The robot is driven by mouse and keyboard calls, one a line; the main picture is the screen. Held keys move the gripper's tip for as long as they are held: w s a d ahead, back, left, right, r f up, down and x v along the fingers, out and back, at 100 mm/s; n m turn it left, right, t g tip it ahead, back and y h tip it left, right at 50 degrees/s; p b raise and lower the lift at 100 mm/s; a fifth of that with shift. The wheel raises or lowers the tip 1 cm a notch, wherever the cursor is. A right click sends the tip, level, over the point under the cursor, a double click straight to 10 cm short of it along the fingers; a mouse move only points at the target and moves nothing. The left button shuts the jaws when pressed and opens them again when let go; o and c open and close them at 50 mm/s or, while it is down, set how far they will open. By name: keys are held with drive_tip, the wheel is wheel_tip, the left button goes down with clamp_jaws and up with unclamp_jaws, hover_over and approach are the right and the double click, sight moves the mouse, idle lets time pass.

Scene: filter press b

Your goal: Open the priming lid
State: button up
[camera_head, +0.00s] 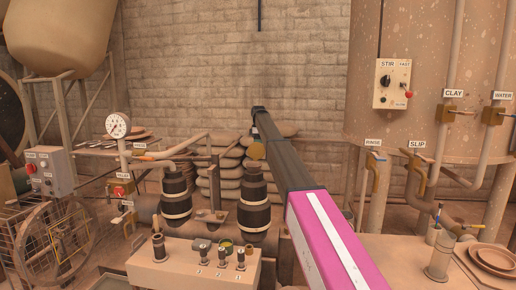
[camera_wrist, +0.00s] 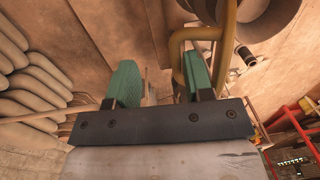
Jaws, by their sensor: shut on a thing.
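My arm reaches away from me in the head view, and my gripper (camera_head: 258,109) is small and dark at its far end, its fingers hard to make out. In the wrist view my gripper (camera_wrist: 160,85) has two green fingers set apart. A bent brass-coloured handle (camera_wrist: 203,34) loops beside the right finger, one leg passing into the gap. The grip on it is partly hidden. A round brass-coloured piece (camera_head: 256,151), possibly the priming lid, shows just under my arm, above the right black barrel (camera_head: 254,196). I cannot tell how far any lid is open.
A second black barrel (camera_head: 176,196) stands left. Stacked sacks (camera_head: 226,172) lie behind. A lever box (camera_head: 195,265) is in front, a spoked wheel (camera_head: 57,240) at left. A large tank (camera_head: 435,85) with labelled pipes fills the right.

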wheel_tip(320, 180, up, 9)
drive_tip(key=shift+w, duration=0.35)
